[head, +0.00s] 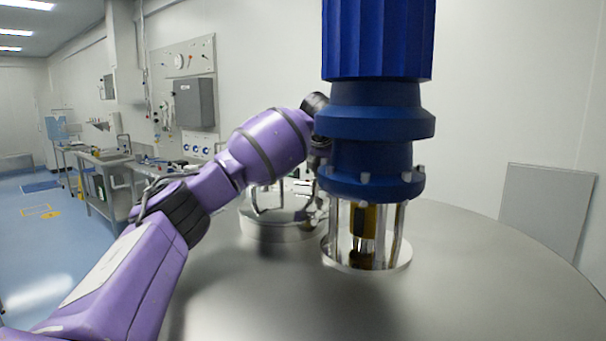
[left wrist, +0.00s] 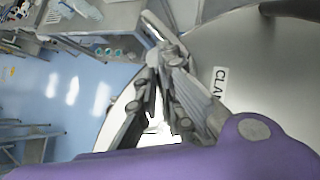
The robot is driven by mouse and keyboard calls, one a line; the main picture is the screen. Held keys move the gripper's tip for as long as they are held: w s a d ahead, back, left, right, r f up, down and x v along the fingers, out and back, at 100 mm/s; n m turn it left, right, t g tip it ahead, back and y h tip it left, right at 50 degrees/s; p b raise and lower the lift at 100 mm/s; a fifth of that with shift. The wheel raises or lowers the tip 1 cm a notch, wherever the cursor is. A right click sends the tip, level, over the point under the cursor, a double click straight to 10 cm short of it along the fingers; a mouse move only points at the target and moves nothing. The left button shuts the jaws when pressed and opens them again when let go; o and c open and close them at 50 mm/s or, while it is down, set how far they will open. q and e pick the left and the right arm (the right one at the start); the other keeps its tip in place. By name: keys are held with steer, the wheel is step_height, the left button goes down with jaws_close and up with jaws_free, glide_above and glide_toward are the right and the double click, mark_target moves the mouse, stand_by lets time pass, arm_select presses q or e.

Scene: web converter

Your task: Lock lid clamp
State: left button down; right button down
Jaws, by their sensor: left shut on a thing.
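My left arm reaches in from the left over a round steel vessel top (head: 460,290). The left gripper (head: 318,165) points down behind the blue motor, which hides part of it. A round hatch lid (head: 275,228) with a bent metal handle sits below it. In the left wrist view the fingers of the left gripper (left wrist: 162,55) come together at the lid's rim, shut on the lid clamp. The fingers hide most of the clamp, and I cannot tell its exact position. A white label (left wrist: 218,82) reading "CLA…" lies beside the fingers. My right gripper is not in view.
A tall blue motor (head: 375,120) on steel posts stands on the vessel top, close to the right of my left gripper. A steel workbench (head: 110,165) and a grey wall box (head: 195,102) are behind at the left. The vessel top's right side is clear.

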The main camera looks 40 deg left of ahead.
arm_select(q)
steer(key=shift+a+f, duration=0.15)
steer(key=shift+f, duration=0.35)
steer(key=c, duration=1.9)
jaws_free()
steer(key=shift+f, duration=0.1)
steer(key=shift+o, duration=0.3)
steer(key=shift+w+a, duration=0.1)
steer(key=shift+w, duration=0.05)
steer(key=shift+r, duration=0.2)
steer(key=shift+r, duration=0.45)
step_height(320, 180, up, 9)
steer(key=shift+o, duration=0.2)
